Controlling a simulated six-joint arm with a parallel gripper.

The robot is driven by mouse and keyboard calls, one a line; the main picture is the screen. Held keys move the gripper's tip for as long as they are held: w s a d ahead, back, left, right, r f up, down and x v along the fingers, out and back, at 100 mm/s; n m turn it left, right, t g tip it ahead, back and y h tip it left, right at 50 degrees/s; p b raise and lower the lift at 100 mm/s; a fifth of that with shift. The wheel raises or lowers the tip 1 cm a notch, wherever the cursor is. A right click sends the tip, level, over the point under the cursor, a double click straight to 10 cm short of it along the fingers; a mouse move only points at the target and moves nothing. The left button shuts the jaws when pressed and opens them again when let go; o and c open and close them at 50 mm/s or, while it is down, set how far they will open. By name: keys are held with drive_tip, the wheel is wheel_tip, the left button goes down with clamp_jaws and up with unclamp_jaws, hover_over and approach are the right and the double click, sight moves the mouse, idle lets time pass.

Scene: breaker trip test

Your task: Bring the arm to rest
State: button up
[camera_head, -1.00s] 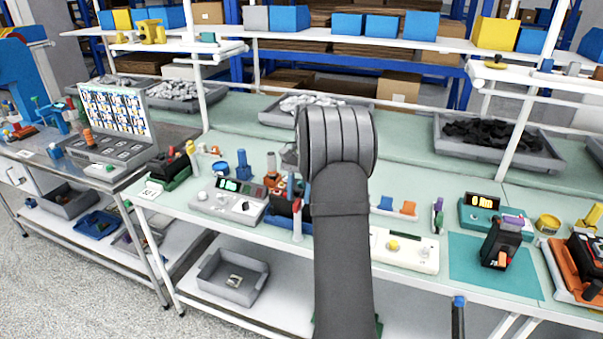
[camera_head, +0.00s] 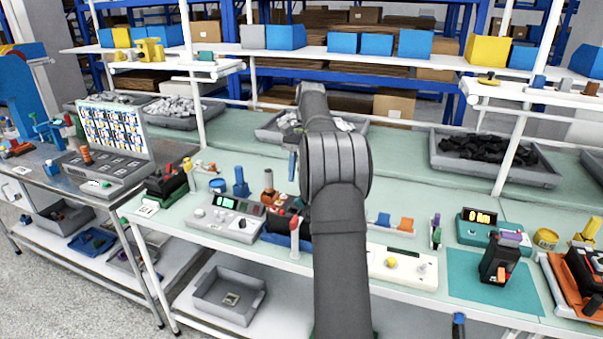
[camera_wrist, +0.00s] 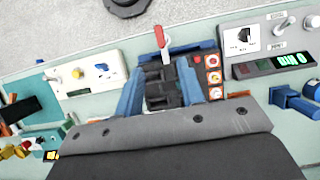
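My arm (camera_head: 338,225) rises through the middle of the head view and hides most of my gripper there; a blue finger shows just left of the arm. In the wrist view my gripper (camera_wrist: 160,92) has its two blue fingers apart. A black breaker (camera_wrist: 162,88) shows between and beyond the fingers, at a blue fixture (camera_wrist: 185,48); I see no finger closed on it. In the head view the fixture (camera_head: 272,238) stands on the bench left of my arm, partly hidden. A red-tipped white post (camera_wrist: 160,42) stands at its front.
A grey meter box (camera_head: 226,218) stands left of the fixture. A cream switch box (camera_head: 402,266) and a teal mat (camera_head: 490,282) with a black breaker (camera_head: 500,262) lie right. Behind are grey trays (camera_head: 490,172) and white shelf posts (camera_head: 511,150).

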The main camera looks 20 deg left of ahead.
sight(295, 218)
drive_tip(key=x, duration=1.2)
idle(0.4)
